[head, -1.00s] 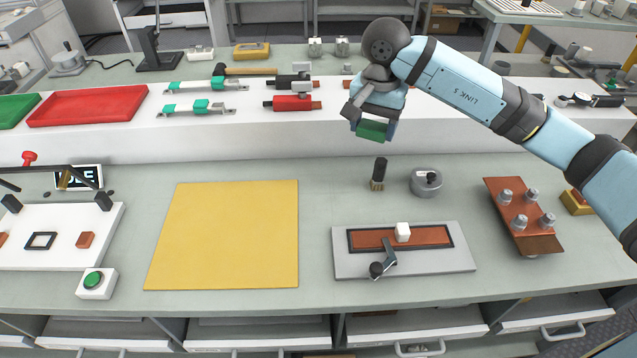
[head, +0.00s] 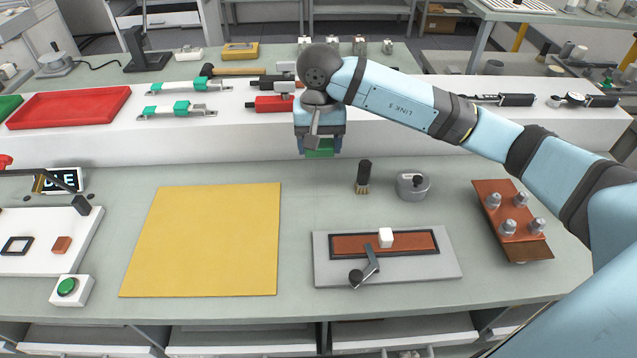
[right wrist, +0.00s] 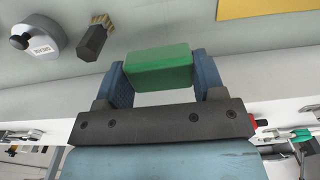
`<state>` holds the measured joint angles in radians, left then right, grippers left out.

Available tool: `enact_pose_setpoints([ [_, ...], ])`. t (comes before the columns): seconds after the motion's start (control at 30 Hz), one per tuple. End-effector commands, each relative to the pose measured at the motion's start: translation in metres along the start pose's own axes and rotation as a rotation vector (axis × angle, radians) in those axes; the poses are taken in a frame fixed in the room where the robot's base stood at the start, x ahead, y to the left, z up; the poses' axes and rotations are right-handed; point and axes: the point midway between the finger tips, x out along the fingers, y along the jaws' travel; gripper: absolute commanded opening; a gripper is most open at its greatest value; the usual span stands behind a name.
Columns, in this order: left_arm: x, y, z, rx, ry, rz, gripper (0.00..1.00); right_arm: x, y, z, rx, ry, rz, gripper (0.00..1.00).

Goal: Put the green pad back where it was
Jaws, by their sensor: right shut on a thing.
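The green pad (head: 320,149) is held in my right gripper (head: 320,147), in the air in front of the white raised shelf. In the right wrist view the green pad (right wrist: 158,68) sits between the two blue fingers of the gripper (right wrist: 158,72), which touch its two ends. My left gripper is not in view.
A copper plate with metal posts (head: 513,222) stands at right. The grey bench between mat and brush is clear.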

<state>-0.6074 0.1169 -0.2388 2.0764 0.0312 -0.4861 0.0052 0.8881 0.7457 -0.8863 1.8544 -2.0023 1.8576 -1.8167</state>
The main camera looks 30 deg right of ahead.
Motion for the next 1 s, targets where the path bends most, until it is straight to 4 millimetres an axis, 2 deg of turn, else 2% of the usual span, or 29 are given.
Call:
enact_pose_setpoints([
  [0.03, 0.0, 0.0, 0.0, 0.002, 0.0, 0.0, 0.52, 0.015, 0.0, 0.001, 0.0, -0.004, 0.001, 0.41],
  [0.1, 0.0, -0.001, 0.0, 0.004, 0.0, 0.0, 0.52, 0.034, 0.0, 0.001, 0.0, -0.004, 0.001, 0.41],
  [0.3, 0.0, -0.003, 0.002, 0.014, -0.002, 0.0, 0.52, 0.068, 0.0, 0.001, 0.0, -0.001, 0.0, 0.41],
  [0.53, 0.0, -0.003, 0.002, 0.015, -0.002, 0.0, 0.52, 0.085, 0.0, 0.0, 0.001, -0.001, 0.0, 0.41],
  [0.73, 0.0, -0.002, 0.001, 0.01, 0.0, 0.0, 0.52, 0.114, 0.0, 0.0, 0.001, -0.001, -0.001, 0.41],
  [1.0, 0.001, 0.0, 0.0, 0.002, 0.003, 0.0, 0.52, 0.117, 0.0, 0.0, 0.0, 0.002, -0.001, 0.41],
])
